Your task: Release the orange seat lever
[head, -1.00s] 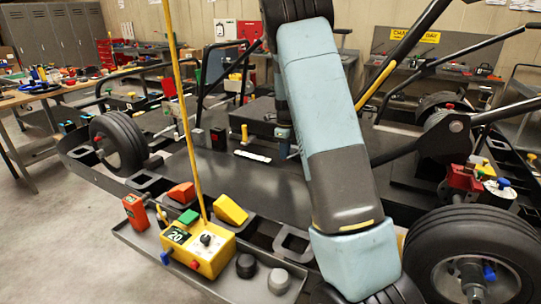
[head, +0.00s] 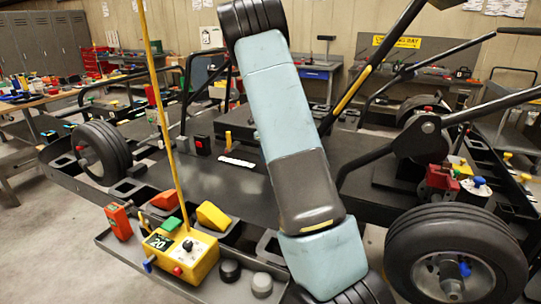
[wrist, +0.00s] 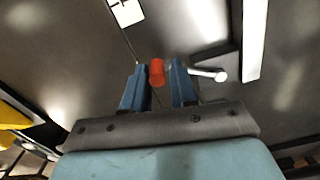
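An orange cylindrical grip (wrist: 157,72), which looks like the orange seat lever, shows between the fingertips of my gripper (wrist: 160,76) in the wrist view. My gripper's two blue fingers are apart. The grip is close to the left finger, with a narrow gap to the right one; I cannot tell whether it touches the left. A pale rod with a rounded end (wrist: 208,73) lies just right of the right finger. In the head view my arm hides the gripper, and I cannot make out the orange lever there.
The kart's dark floor pan (head: 230,195) spreads under my arm, with a front wheel (head: 102,150) at left and a larger wheel (head: 425,235) at right. A yellow control box (head: 180,262) with a tall yellow pole stands in a tray at the front. Black bars rise at right.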

